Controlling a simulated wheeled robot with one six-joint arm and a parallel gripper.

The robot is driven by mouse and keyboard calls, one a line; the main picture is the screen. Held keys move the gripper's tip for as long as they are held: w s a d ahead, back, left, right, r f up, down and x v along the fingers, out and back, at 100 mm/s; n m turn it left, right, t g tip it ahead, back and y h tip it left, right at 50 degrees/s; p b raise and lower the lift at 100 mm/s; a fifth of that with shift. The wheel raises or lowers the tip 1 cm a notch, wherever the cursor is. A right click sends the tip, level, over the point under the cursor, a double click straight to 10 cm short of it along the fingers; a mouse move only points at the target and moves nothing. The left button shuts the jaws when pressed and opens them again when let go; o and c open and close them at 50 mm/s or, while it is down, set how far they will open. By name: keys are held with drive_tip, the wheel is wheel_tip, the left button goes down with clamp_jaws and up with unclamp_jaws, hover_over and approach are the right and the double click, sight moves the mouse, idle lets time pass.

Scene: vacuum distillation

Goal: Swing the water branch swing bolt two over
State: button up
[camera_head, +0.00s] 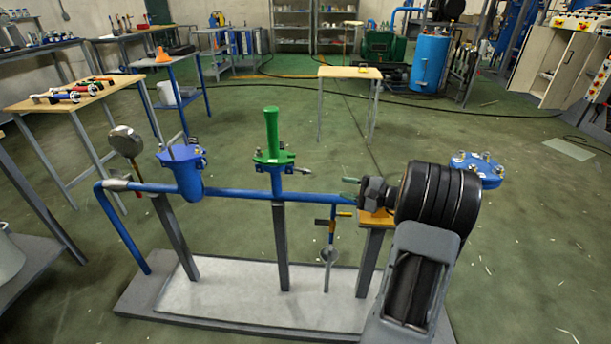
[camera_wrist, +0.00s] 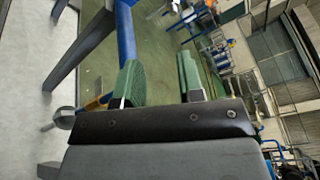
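The blue pipe (camera_head: 235,194) runs across a low stand. On its left is a blue vessel (camera_head: 188,172) with a lid and small bolt-like parts on top. A round blue cover (camera_head: 478,167) with several upright bolts shows at the right, partly behind my arm. I cannot tell which of these bolts is swing bolt two. My gripper (camera_head: 352,188) is near the pipe's right end, to the left of the blue cover. In the wrist view its two green-padded fingers (camera_wrist: 160,78) are apart with nothing between them. The blue pipe (camera_wrist: 125,35) shows beyond the fingers.
A small wooden block (camera_head: 376,217) sits on the right post. The grey base plate (camera_head: 240,296) lies below.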

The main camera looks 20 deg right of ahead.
sight(308, 171)
drive_tip(key=shift+n+t, duration=0.3)
drive_tip(key=b+x, duration=0.1)
drive_tip(key=x, duration=0.3)
drive_tip(key=r+b+x, duration=0.1)
drive_tip(key=x, duration=0.4)
drive_tip(key=b+x, duration=0.1)
drive_tip(key=x, duration=0.4)
drive_tip(key=shift+a+r, duration=0.1)
drive_tip(key=shift+r, duration=0.2)
drive_tip(key=shift+s, duration=0.1)
clamp_jaws()
drive_tip(key=shift+r, duration=0.15)
